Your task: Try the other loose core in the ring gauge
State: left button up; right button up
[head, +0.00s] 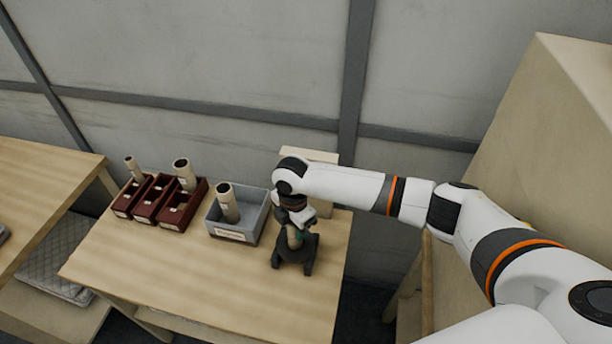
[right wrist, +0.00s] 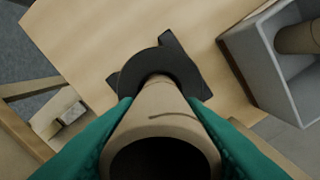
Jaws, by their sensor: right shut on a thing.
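My right gripper (head: 295,232) is shut on a beige cardboard core (right wrist: 158,103), with its teal fingers on both sides of it. The core is hollow and stands roughly upright, its near opening facing the right wrist camera. The dark ring gauge (head: 293,262) stands on the table directly under the gripper. In the right wrist view the gauge's black ring (right wrist: 137,72) curves around the core's far end. The lower end is hidden, so I cannot tell how deep it sits in the ring. My left gripper is not in view.
A grey bin (head: 240,234) with a label holds a core (head: 228,203), left of the gauge. Dark red bins (head: 183,215) farther left hold two cores, one thin (head: 132,168) and one thicker (head: 184,174). The table's front (head: 215,285) is clear. A pale board stands behind my gripper.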

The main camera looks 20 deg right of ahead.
jog(key=o, duration=1.1)
jog(key=shift+c, duration=0.2)
jog(key=shift+r, duration=0.1)
